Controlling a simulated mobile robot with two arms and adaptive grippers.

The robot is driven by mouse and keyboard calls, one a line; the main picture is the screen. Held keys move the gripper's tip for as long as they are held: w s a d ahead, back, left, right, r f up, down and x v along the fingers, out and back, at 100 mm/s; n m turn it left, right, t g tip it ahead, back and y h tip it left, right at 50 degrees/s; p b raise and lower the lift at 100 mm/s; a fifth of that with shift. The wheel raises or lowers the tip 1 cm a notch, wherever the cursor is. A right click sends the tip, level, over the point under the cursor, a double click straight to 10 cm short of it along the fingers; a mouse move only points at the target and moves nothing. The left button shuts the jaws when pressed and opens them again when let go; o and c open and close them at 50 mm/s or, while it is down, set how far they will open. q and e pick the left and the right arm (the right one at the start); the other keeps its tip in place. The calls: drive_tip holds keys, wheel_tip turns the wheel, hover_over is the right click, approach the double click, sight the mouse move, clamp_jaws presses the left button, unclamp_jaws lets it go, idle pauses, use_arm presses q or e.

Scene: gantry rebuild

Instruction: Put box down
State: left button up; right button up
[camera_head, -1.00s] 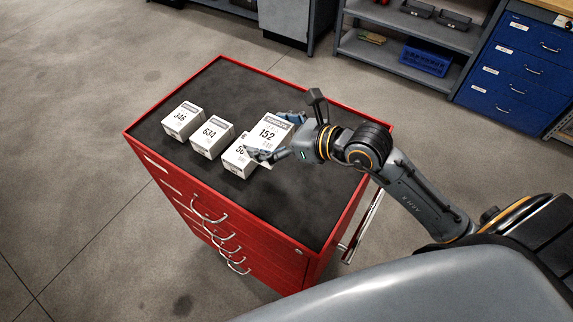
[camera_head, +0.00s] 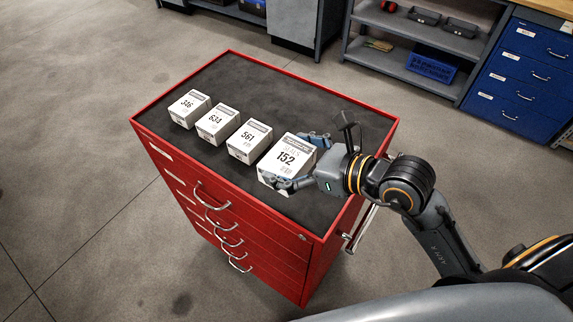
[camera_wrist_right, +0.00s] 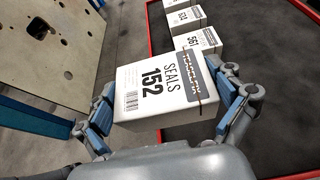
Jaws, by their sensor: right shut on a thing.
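My right gripper (camera_head: 306,160) is shut on the white box marked 152 (camera_head: 286,158), with a finger on either side of it. The box is at the right end of a row over the dark top of the red drawer cabinet (camera_head: 232,210). In the right wrist view the box (camera_wrist_right: 155,88) reads SEALS 152 and sits between the fingers of my gripper (camera_wrist_right: 165,95). I cannot tell whether its underside touches the cabinet top. My left gripper is not in view.
White boxes marked 346 (camera_head: 188,107), 634 (camera_head: 216,124) and 561 (camera_head: 249,141) stand in a row left of box 152. The cabinet top behind and in front of the row is clear. Shelves (camera_head: 410,60) and blue drawers (camera_head: 515,85) stand at the back.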

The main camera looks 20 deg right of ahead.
sight(288, 147)
drive_tip(key=shift+w+d+f+b, duration=0.2)
drive_tip(key=shift+w+f, duration=0.15)
drive_tip(key=shift+w, duration=0.2)
drive_tip(key=shift+w+d+f+b, duration=0.15)
drive_tip(key=shift+w+f, duration=0.15)
drive_tip(key=shift+w, duration=0.2)
drive_tip(key=shift+w+d+p, duration=0.2)
drive_tip(key=shift+w+p, duration=0.5)
drive_tip(key=shift+w, duration=0.05)
drive_tip(key=w+f, duration=0.2)
drive_tip(key=f, duration=0.1)
drive_tip(key=w+d+f, duration=0.1)
drive_tip(key=w+f, duration=0.2)
drive_tip(key=shift+w+d+p, duration=0.1)
drive_tip(key=shift+d+p, duration=0.05)
drive_tip(key=shift+p, duration=0.25)
wheel_tip(288, 147, down, 3)
drive_tip(key=shift+w+d+f+p, duration=0.1)
drive_tip(key=shift+w+p, duration=0.05)
drive_tip(key=shift+p, duration=0.3)
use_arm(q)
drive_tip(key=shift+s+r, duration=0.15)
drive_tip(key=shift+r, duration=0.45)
use_arm(e)
drive_tip(key=shift+f, duration=0.15)
drive_tip(key=shift+f, duration=0.1)
drive_tip(key=shift+f, duration=0.15)
drive_tip(key=o, duration=1)
